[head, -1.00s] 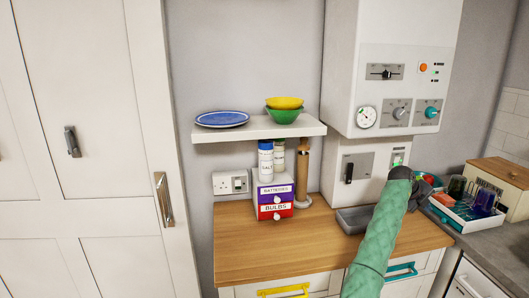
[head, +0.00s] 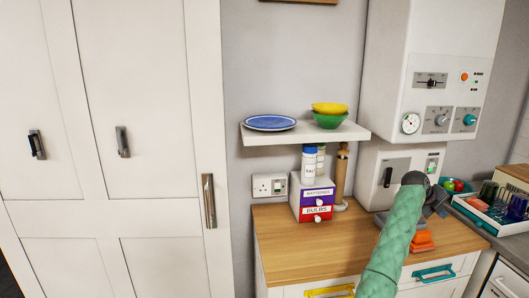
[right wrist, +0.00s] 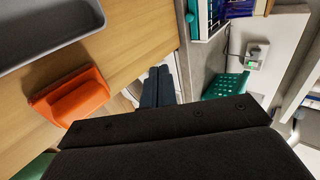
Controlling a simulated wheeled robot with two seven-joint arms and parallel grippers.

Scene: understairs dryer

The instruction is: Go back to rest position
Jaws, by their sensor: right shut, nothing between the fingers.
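My right gripper (head: 438,203) is at the end of a green-sleeved arm that comes up from the bottom of the head view. It is over the right part of the wooden counter, in front of the lower white wall unit (head: 377,182). In the right wrist view its two dark fingers (right wrist: 158,87) are together with nothing between them. My left gripper is in neither view.
Below the gripper, an orange object (head: 422,241) lies on the wooden counter (head: 300,255) near a grey tray (right wrist: 40,25). A white tray of items (head: 480,218) is at right. A shelf (head: 300,134) and tall white doors (head: 150,180) are at left.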

